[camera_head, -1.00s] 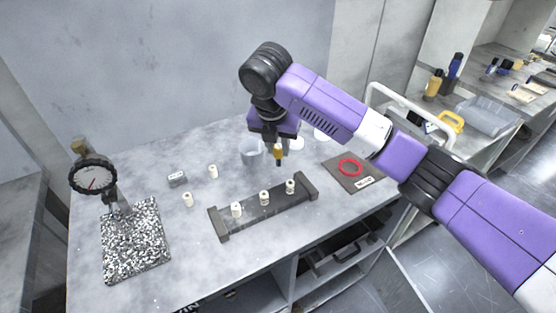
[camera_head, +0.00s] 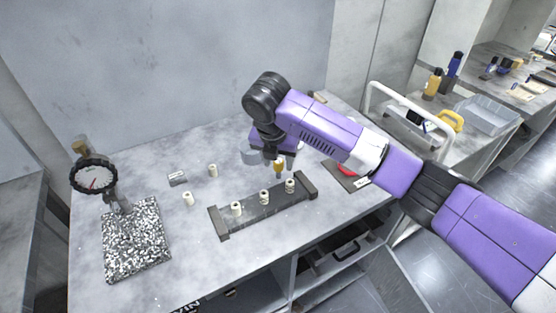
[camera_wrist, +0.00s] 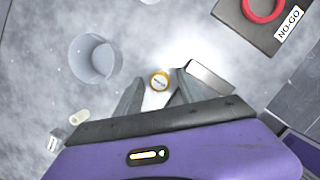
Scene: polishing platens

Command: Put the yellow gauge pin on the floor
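The yellow gauge pin (camera_head: 279,169) hangs below my gripper (camera_head: 278,160), over the worktop behind the dark rack. In the wrist view the pin's round, labelled yellow end (camera_wrist: 160,81) shows between the two grey fingers of my gripper (camera_wrist: 158,92). My gripper is shut on it, as the pin has moved along with it. The contact itself is partly hidden.
The dark rack (camera_head: 262,211) holds white pins, and two more white pins (camera_head: 188,199) stand left of it. A clear cup (camera_wrist: 92,58) and a NO-GO mat with a red ring (camera_wrist: 235,12) are near my gripper. An open cabinet (camera_head: 320,265) is below.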

